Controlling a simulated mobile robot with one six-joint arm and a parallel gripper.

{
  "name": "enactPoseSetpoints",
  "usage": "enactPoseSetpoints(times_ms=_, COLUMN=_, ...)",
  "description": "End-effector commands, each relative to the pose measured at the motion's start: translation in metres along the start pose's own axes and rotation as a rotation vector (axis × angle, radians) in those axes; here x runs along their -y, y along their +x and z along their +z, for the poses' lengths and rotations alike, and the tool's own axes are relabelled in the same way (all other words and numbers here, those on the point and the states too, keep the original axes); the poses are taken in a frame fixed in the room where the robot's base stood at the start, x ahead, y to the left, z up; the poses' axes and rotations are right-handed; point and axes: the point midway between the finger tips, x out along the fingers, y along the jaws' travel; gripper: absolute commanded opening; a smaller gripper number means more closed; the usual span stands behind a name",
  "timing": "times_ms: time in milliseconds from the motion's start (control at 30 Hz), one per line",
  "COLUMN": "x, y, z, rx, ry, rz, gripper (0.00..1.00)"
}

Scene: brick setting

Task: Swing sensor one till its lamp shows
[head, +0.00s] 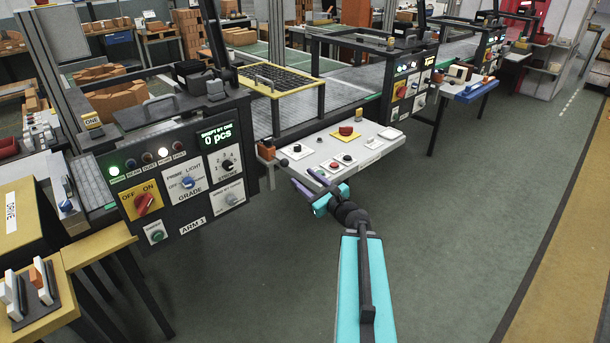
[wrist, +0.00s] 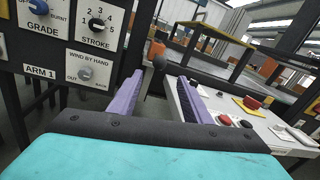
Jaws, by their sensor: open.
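My gripper (head: 309,183) is open, its two purple fingers pointing at the gap between the black ARM 1 panel (head: 185,175) and the white control table (head: 345,150). In the wrist view, a black knob-like end (wrist: 160,62) on a dark stalk shows between the open fingers (wrist: 160,82), beyond them; I cannot tell whether it is the sensor. An orange block (head: 267,149) sits near there in the head view.
The panel carries a red OFF/ON switch (head: 144,203), a GRADE knob (head: 187,183) and a display (head: 216,136) reading 0 pcs. The white table holds several buttons. A yellow-framed conveyor guard (head: 280,83) stands behind. The green floor (head: 455,235) at right is clear.

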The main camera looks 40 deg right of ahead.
Motion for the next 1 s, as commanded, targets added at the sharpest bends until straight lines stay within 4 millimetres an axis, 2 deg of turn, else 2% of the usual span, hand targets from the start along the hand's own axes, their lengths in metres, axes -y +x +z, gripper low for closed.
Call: enactPoseSetpoints(times_ms=1000, x=-0.0008, y=-0.0105, z=0.0009, rx=0.001, ry=0.000, rz=-0.007, gripper=0.44)
